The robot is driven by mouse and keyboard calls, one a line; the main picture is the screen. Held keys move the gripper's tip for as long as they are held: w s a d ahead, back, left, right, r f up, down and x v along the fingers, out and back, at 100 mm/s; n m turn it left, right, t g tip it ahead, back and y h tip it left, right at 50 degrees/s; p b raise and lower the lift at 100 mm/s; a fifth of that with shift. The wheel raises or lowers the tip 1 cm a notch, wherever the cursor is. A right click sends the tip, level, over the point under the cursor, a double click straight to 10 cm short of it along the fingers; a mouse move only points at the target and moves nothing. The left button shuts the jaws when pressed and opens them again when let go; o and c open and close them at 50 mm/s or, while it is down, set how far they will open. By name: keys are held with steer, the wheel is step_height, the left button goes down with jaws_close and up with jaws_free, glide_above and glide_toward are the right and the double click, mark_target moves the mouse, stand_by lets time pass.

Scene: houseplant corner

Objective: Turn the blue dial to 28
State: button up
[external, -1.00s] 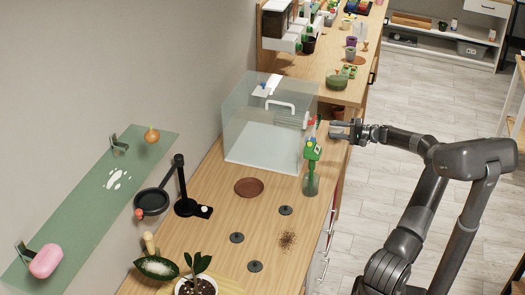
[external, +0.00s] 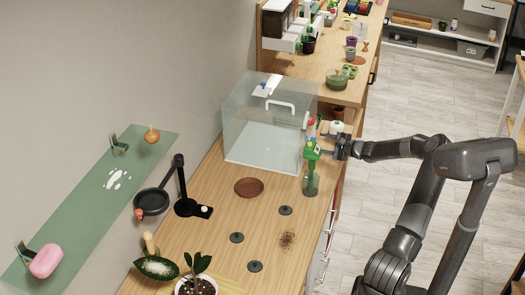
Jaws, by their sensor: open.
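I cannot make out the blue dial or its scale in the external view. A glass case (external: 262,128) with a white handle stands at the back of the wooden counter, and small fittings (external: 307,120) show at its right side, too small to read. My gripper (external: 328,154) is open at the case's front right corner, close beside the head of a green spray bottle (external: 311,160). I cannot tell whether it touches anything. The fingers are small and partly hidden here.
A brown saucer (external: 249,187), several dark discs (external: 237,238) and some spilled soil (external: 287,240) lie on the counter (external: 215,235). A black stand (external: 186,206) is at left. A potted plant (external: 197,283) stands in front.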

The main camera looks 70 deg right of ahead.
steer(key=shift+x, duration=1.6)
steer(key=c, duration=1)
steer(key=shift+w+r+m+y, duration=0.1)
steer(key=shift+m+y, duration=0.2)
steer(key=shift+m, duration=0.2)
steer(key=shift+d+m+g+y, duration=0.15)
steer(key=shift+m+g+y, duration=0.45)
steer(key=shift+m, duration=1.1)
steer(key=shift+r+y, duration=0.1)
steer(key=shift+y, duration=0.2)
